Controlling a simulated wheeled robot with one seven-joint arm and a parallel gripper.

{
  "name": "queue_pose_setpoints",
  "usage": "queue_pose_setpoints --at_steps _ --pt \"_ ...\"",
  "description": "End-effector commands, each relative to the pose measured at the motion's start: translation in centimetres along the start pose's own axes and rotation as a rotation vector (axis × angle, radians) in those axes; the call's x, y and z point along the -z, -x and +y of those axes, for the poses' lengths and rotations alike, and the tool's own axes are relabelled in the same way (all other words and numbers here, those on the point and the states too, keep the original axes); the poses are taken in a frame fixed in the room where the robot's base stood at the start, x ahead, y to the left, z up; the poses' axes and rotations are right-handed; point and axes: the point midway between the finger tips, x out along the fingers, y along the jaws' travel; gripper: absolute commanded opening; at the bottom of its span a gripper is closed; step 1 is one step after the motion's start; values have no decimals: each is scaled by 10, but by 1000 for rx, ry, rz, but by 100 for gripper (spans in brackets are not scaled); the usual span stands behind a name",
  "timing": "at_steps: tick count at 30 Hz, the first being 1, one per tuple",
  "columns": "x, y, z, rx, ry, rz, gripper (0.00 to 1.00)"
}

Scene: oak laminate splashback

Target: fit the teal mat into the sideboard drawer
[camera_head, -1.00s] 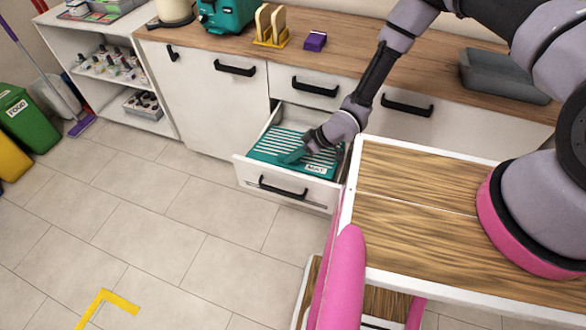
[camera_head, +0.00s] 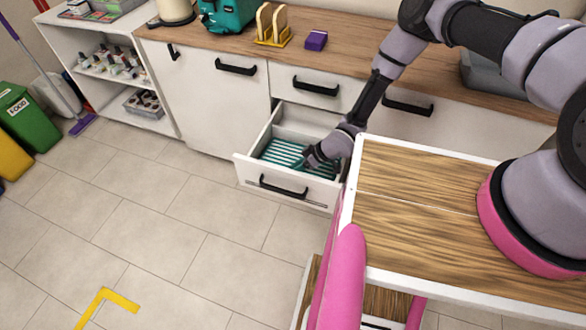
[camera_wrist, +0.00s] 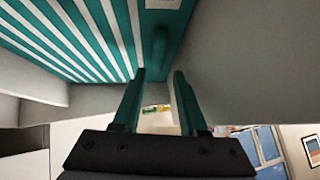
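The teal mat (camera_head: 278,150) with white stripes lies inside the open sideboard drawer (camera_head: 250,169), below the drawer's rim. I cannot tell whether it lies fully flat, as my wrist covers its right part. In the wrist view the striped mat (camera_wrist: 88,38) fills the upper left, with a teal raised piece (camera_wrist: 160,50) just past my fingertips. My gripper (camera_head: 300,163) is down in the drawer at the mat's right side. In the wrist view its two teal fingers (camera_wrist: 158,75) stand apart with a clear gap and nothing pinched between them.
The sideboard top holds a yellow rack (camera_head: 272,30), a purple block (camera_head: 316,40) and a grey tray (camera_head: 490,75). A wood-topped cart (camera_head: 430,210) stands close to the drawer's right.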

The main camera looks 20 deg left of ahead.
Motion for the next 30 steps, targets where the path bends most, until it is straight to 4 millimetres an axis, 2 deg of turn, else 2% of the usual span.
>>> queue_pose_setpoints --at_steps 10,13,17,24,30 --pt "1 1 0 0 1 0 49" --pt "2 9 0 -1 -1 0 49" --pt "2 32 1 -2 -2 1 49" --pt "2 84 1 -3 -2 1 49" --pt "2 113 0 -1 0 1 49"
